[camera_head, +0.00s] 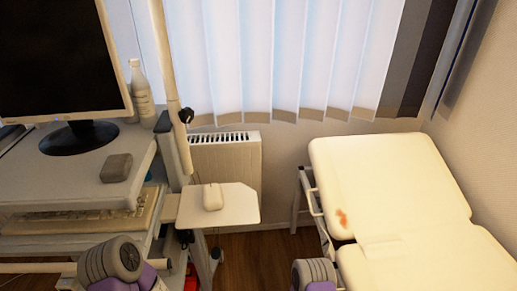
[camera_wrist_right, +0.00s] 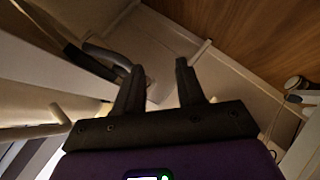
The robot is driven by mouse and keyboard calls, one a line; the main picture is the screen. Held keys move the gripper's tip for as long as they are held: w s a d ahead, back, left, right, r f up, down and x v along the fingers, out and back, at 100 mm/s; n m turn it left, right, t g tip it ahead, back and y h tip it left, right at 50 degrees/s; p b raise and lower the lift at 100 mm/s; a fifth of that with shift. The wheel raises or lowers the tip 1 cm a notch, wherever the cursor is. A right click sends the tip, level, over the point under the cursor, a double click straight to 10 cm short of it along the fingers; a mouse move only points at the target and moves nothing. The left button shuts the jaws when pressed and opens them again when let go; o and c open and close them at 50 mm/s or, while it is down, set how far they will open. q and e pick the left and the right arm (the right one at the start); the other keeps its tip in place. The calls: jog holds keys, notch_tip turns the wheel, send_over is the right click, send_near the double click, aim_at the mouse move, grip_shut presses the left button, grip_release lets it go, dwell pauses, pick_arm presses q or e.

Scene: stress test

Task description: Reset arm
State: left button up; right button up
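My right gripper (camera_wrist_right: 159,66) shows in the right wrist view with its two dark fingers apart. Nothing is between the fingertips. Beyond it are a wooden floor (camera_wrist_right: 225,25) and a pale skirting strip. In the head view, parts of both my arms show at the bottom edge as grey ribbed joints with purple covers. Neither gripper is visible there, and my left gripper is in neither view.
A cart with a monitor (camera_head: 60,60), a spray bottle (camera_head: 142,95) and a side shelf with a mouse (camera_head: 213,196) stands left. A cream examination bed (camera_head: 390,180) with a reddish stain stands right. A radiator (camera_head: 228,162) is behind. Floor shows between cart and bed.

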jog(key=s+a+r+m+g+y, duration=0.3)
jog(key=s+a+r+g+y, duration=0.1)
jog(key=s+a+r+y, duration=0.1)
jog(key=s+a+r+m+g+y+p, duration=0.1)
jog(key=s+a+r+m+g+y, duration=0.3)
jog(key=s, duration=0.6)
jog(key=a+r+y, duration=0.1)
jog(key=a+y, duration=0.1)
jog(key=a, duration=0.1)
jog(key=shift+s+a+g, duration=0.15)
jog(key=shift+s+g, duration=0.1)
jog(key=shift+g, duration=0.15)
